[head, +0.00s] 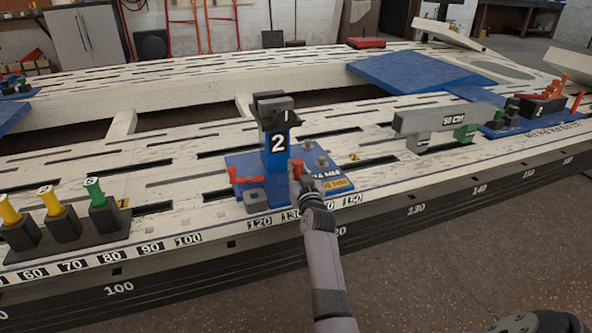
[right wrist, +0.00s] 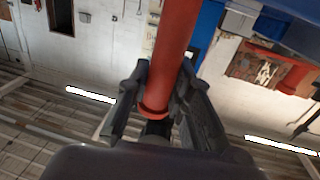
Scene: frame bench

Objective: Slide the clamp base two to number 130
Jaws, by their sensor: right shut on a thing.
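The clamp base two is a blue base plate (head: 328,166) with an upright blue post marked 2 (head: 277,152) and a dark head on top. It stands on the white frame bench near the front edge, above the printed numbers 120 and 130 (head: 290,215). My right gripper (head: 297,180) is at the base's front side. In the right wrist view its two dark fingers close around a red handle (right wrist: 174,50). The handle's lower end sits between the fingers. My left gripper is not in view.
A rack with yellow and green-topped pegs (head: 62,225) stands left on the bench. A grey 50 CM bar (head: 445,120) and another blue base with orange and red handles (head: 535,108) are to the right. Slots (head: 225,195) run along the bench top.

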